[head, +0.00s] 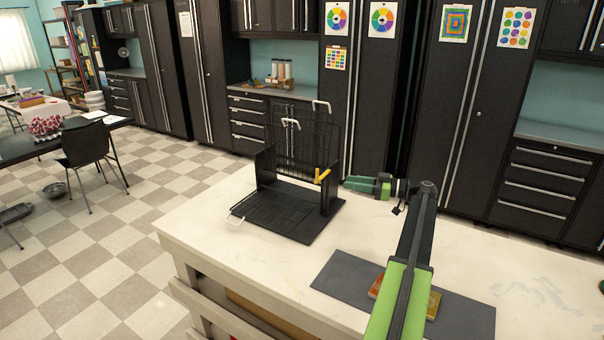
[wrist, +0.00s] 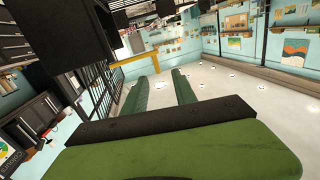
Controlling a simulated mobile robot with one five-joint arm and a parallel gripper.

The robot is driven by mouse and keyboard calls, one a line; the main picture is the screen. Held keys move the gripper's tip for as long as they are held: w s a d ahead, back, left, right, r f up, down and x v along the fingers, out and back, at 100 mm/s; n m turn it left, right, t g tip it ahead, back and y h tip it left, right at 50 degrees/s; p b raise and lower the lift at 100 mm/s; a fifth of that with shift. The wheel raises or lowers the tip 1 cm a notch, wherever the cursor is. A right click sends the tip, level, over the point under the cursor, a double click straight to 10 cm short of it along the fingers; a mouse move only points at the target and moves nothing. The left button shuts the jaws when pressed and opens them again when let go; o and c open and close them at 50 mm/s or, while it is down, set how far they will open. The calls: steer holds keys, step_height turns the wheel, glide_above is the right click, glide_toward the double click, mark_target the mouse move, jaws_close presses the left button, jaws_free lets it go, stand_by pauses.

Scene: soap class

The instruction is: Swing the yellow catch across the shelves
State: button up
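A black wire rack (head: 300,150) stands on the white bench. One of its shelves (head: 275,212) is folded down toward the front left, with a white handle (head: 236,220) at its edge. Other shelves stand upright, with white handles at the top. The yellow catch (head: 322,176) is on the rack's right side; its bar also shows in the wrist view (wrist: 128,66). My gripper (head: 347,183) is just right of the catch, pointing left at it, apart from it. In the wrist view my two green fingers (wrist: 163,82) are spread with nothing between them; the catch lies beyond the left fingertip.
A dark grey mat (head: 330,277) lies on the bench (head: 210,217) under my arm, with an orange-brown block (head: 432,303) on it. Dark cabinets (head: 470,110) line the back wall. A chair (head: 88,150) and table stand at the left. Bench top left of the rack is clear.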

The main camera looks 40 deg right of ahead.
steer(key=d+x, duration=0.1)
steer(key=x, duration=1.5)
steer(key=shift+w+r, duration=0.25)
steer(key=shift+r, duration=0.35)
steer(key=shift+a, duration=0.1)
jaws_close()
stand_by(0.4)
